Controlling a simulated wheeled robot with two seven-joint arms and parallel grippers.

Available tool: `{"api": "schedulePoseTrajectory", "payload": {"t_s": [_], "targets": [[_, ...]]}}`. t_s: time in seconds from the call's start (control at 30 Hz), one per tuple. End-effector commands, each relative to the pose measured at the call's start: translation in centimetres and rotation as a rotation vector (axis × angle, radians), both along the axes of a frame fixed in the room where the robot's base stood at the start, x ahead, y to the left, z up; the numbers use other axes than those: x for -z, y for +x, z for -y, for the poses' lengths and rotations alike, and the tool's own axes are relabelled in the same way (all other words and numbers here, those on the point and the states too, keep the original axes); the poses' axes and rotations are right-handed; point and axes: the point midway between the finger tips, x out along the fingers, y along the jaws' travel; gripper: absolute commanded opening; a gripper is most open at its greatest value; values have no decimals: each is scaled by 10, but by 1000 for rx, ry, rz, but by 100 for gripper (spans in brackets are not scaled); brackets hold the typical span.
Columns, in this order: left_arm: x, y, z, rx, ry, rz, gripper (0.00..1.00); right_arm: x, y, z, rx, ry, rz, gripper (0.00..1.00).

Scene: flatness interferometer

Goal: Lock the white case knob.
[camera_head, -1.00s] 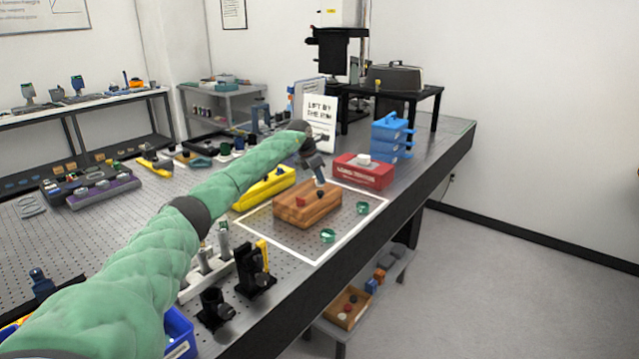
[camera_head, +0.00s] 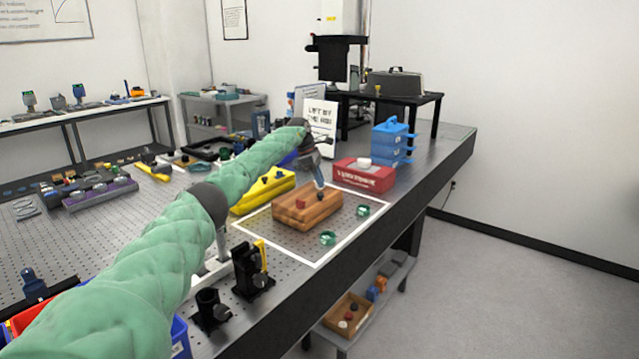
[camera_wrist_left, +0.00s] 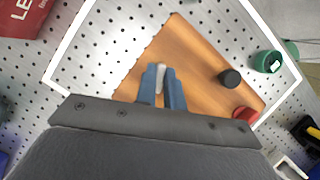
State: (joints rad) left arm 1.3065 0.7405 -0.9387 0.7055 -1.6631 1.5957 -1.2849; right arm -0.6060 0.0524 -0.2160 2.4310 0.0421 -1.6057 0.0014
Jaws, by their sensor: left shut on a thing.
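The wooden case (camera_head: 290,217) lies inside a white outline on the perforated bench and also shows in the left wrist view (camera_wrist_left: 195,60). My left gripper (camera_head: 319,184) is above its far right part. In the left wrist view my blue fingers (camera_wrist_left: 163,88) are shut on a small whitish knob (camera_wrist_left: 160,76) on the case top, mostly hidden between them. A black knob (camera_wrist_left: 230,78) and a red knob (camera_wrist_left: 245,113) stand beside it on the case. I cannot tell whether the held knob is turned. My right gripper is out of view.
A red case (camera_head: 364,178) with a white top knob stands behind, near blue stacked boxes (camera_head: 391,144). A yellow case (camera_head: 262,191) lies to the left. Green rings (camera_head: 327,238) lie in front. A sign (camera_head: 320,120) stands behind. The bench edge is to the right.

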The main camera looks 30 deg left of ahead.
Motion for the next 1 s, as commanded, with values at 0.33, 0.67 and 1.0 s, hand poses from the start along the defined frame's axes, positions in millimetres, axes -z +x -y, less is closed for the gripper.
{"api": "schedulePoseTrajectory", "payload": {"t_s": [0.33, 0.67, 1.0], "targets": [[1, 2, 0, 269, 0, 1, 0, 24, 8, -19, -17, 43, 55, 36], [1, 1, 0, 405, 0, -1, 0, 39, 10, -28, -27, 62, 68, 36], [0, 1, -1, 434, 1, 0, 0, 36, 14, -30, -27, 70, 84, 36]]}}
